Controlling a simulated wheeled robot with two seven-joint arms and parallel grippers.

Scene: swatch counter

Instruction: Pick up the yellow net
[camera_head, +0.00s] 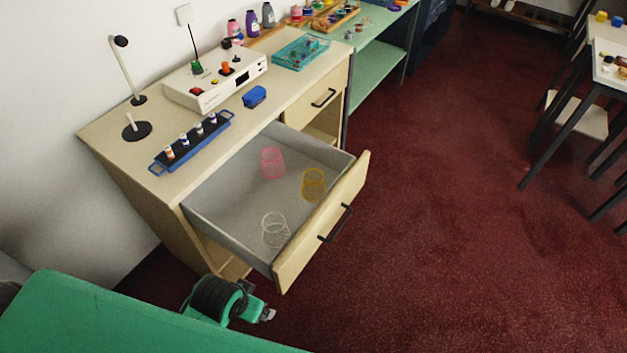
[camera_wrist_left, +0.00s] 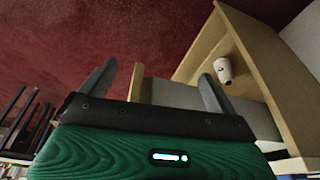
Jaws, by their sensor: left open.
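The yellow net (camera_head: 314,184) is a small mesh cup shape in the open grey drawer (camera_head: 228,194), close to the drawer front. A pink net (camera_head: 272,162) lies farther back and to its left. A white wire net (camera_head: 275,230) lies nearer to me in the same drawer. My left gripper (camera_head: 268,315) is low in front of the desk, outside the drawer and well apart from the nets. In the left wrist view its two fingers (camera_wrist_left: 157,88) are spread with nothing between them. My right gripper is not in view.
The drawer's wooden front (camera_head: 322,222) sticks out over the red floor. On the desktop are a blue rack (camera_head: 190,143) of small bottles, a white device (camera_head: 215,80), a lamp and a teal tray (camera_head: 300,52). A white cup (camera_wrist_left: 224,70) shows in the left wrist view.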

